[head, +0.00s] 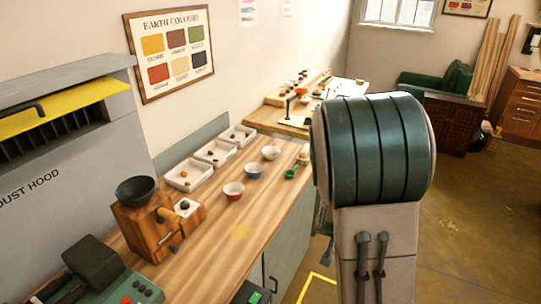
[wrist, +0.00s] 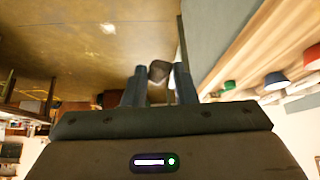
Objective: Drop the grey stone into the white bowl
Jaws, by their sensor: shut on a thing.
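My gripper (wrist: 159,76) shows in the wrist view with its two dark fingers closed on a small grey-brown stone (wrist: 158,70) between the tips. The view past it shows floor, so the stone is held beside the bench edge. The white bowl (head: 270,152) stands upright on the wooden bench in the head view, behind the blue bowl (head: 254,171) and the red bowl (head: 233,190). I cannot make out the white bowl surely in the wrist view.
White trays (head: 190,175) with small lumps line the wall side of the bench. A wooden grinder (head: 150,225) with a dark hopper stands nearer. The bench (head: 215,235) is clear in front of the red bowl.

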